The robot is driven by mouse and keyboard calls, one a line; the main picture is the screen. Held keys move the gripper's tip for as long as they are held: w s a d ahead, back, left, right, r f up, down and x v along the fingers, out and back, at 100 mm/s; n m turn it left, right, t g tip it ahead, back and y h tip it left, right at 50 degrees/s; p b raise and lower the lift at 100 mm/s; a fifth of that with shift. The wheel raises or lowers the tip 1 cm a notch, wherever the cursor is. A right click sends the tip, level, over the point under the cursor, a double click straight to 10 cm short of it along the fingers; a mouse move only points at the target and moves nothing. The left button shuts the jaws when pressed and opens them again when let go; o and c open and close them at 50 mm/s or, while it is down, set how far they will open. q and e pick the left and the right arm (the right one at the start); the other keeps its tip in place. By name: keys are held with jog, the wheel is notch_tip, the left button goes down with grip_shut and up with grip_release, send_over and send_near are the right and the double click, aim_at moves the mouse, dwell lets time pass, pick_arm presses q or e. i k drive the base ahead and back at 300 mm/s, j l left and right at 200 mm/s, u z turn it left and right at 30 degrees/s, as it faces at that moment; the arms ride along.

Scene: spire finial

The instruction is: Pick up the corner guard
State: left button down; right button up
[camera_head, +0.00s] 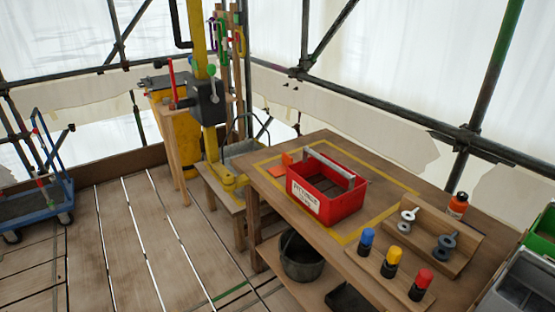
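A small orange piece (288,158) lies on the wooden workbench (262,172), behind and left of the red tote (318,205). It may be the corner guard, but it is too small and partly hidden behind the tote to be certain. The tote has a grey handle bar across its top and a white label on its front. It stands inside a yellow outline on the bench top. Neither of my grippers is in view.
A wooden rack (455,240) with metal eye bolts, an orange bottle (458,205) and blue, yellow and red-capped items stand on the bench's right. A black bucket (300,257) sits on the lower shelf. A blue cart (35,205) is far left. Floor planks between are clear.

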aim_at(279, 171)
jog(key=i+j+z, duration=0.1)
jog(key=i+j, duration=0.6)
jog(key=i+j+z, duration=0.1)
jog(key=i+j, duration=0.6)
jog(key=j, duration=0.2)
